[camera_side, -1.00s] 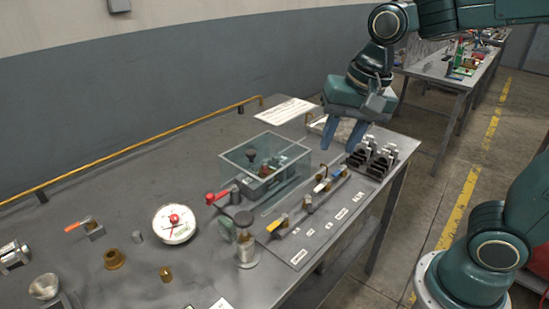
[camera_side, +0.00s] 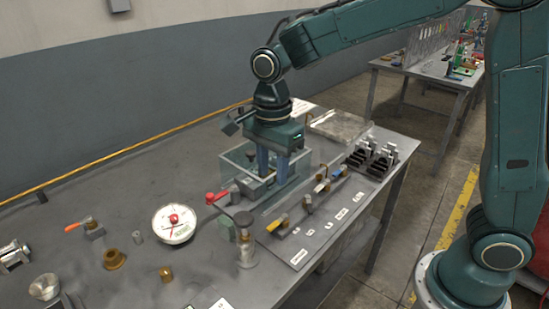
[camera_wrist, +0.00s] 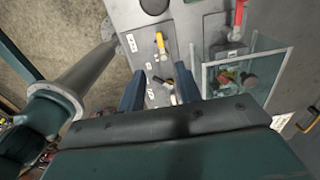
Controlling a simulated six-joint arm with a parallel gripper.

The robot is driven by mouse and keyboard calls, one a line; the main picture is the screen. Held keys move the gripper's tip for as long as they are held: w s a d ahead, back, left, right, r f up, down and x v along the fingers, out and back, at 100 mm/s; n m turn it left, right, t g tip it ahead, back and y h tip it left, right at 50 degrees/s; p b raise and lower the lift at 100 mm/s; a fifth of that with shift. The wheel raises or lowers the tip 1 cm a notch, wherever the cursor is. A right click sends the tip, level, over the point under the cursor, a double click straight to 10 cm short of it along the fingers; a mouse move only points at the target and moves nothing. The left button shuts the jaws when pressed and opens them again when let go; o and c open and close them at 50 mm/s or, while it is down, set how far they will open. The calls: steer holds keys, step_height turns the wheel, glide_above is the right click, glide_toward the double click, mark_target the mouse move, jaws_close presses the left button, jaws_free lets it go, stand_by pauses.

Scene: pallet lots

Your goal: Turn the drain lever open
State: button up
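A grey panel (camera_side: 277,245) on the bench carries a row of small levers and white labels. I cannot read the labels, so I cannot tell which lever is the drain. A yellow-handled lever (camera_side: 278,223) is at its near end; it also shows in the wrist view (camera_wrist: 160,42). A red-handled lever (camera_side: 216,197) stands by the clear tank. My gripper (camera_side: 272,178) is open and points down; its fingers (camera_wrist: 160,92) stand apart with the dark-handled lever seen between them. No contact shows.
The clear tank (camera_side: 230,169) with objects inside stands left of the panel, close to my fingers in the side view. Black clamps (camera_side: 371,159) are at the panel's far end.

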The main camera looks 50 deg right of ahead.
mark_target(273, 225)
steer(key=shift+f, duration=0.1)
steer(key=shift+f, duration=6.8)
steer(key=shift+c, duration=0.2)
jaws_close()
